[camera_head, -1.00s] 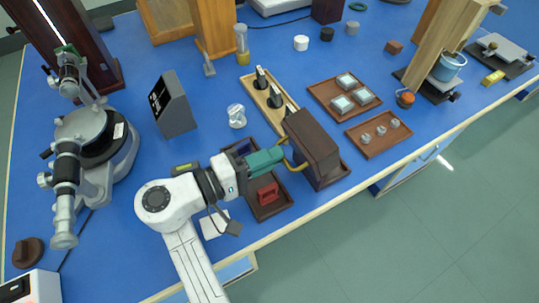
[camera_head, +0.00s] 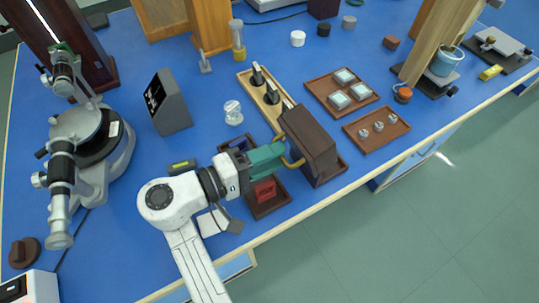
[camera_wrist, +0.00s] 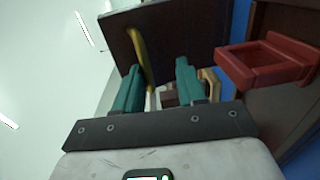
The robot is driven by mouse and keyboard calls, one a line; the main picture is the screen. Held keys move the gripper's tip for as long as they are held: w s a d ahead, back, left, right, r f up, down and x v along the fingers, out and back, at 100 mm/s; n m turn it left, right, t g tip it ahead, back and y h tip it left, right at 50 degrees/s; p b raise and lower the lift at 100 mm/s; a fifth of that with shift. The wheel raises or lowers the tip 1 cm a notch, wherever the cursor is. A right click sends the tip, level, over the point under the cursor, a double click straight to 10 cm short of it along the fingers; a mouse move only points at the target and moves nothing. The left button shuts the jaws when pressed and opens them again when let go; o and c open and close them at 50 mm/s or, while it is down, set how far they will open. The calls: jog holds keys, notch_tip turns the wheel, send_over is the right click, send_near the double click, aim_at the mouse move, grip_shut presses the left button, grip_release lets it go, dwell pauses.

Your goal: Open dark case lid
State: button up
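The dark brown case (camera_head: 311,142) stands near the bench's front edge in the head view, just right of my gripper (camera_head: 285,155). In the wrist view its dark panel (camera_wrist: 185,40) fills the upper middle, beyond my gripper (camera_wrist: 160,82). The two green fingers are apart, with a gap between them. A curved yellow piece (camera_wrist: 139,48) runs from beside the left finger to the panel; whether it touches the finger cannot be told. I cannot tell how far the lid stands open.
A red block-like holder (camera_wrist: 265,65) lies close on the right in the wrist view; it sits in a dark tray (camera_head: 272,207) below my gripper. A wooden rack (camera_head: 246,80) stands behind the case. Trays with glass pieces (camera_head: 325,91) and small weights (camera_head: 364,149) lie to the right.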

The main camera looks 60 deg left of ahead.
jog(key=shift+s+a, duration=0.1)
jog(key=shift+s, duration=0.1)
jog(key=s, duration=0.7)
jog(key=shift+s+a+r+b, duration=0.2)
jog(key=shift+a+r+b, duration=0.05)
jog(key=shift+r+b, duration=0.1)
dwell(0.4)
